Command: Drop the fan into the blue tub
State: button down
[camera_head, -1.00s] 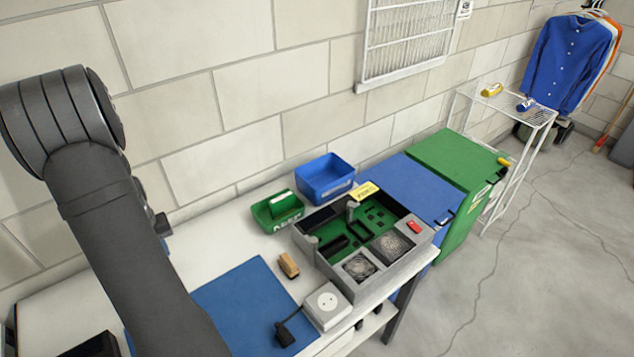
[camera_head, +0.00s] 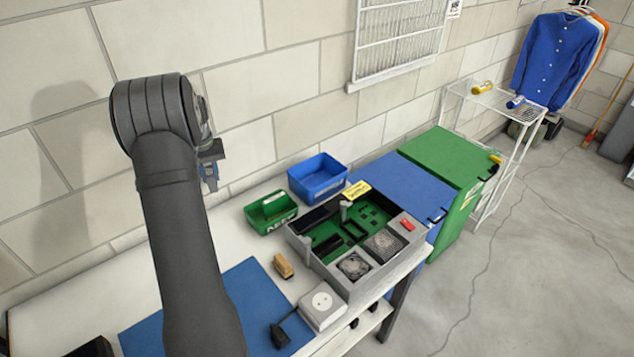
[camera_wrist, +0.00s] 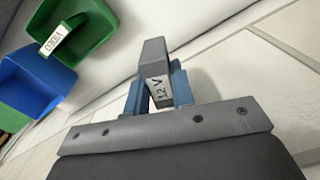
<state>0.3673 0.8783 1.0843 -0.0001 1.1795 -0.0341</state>
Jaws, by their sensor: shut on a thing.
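My gripper (camera_head: 209,172) is raised in front of the wall, left of the tubs and above the table. In the wrist view my gripper's blue fingers (camera_wrist: 158,90) are shut on a grey block marked "12 V", which looks like the fan (camera_wrist: 154,58) seen edge-on. The blue tub (camera_head: 318,190) stands at the back of the table against the wall, with its open top up. It also shows at the left edge of the wrist view (camera_wrist: 35,90), apart from the held piece. The held piece is small and dark in the head view.
A green tub (camera_head: 270,218) stands left of the blue tub. A grey case (camera_head: 345,285) with a green board and two round fan grilles sits in front. A blue mat (camera_head: 250,300), a tan block (camera_head: 283,266) and a white socket box (camera_head: 321,304) lie nearer.

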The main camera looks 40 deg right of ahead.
jog(key=s+d+f+n, duration=0.15)
jog(key=s+d, duration=0.25)
jog(key=d, duration=1.4)
jog(key=s+d+n, duration=0.2)
jog(key=s+d, duration=0.3)
jog(key=d, duration=1.2)
jog(key=shift+f, duration=2.65)
jog(key=c, duration=1.1)
grip_release()
jog(key=shift+c, duration=0.2)
notch_tip(320, 180, up, 17)
jog(key=shift+r, duration=0.2)
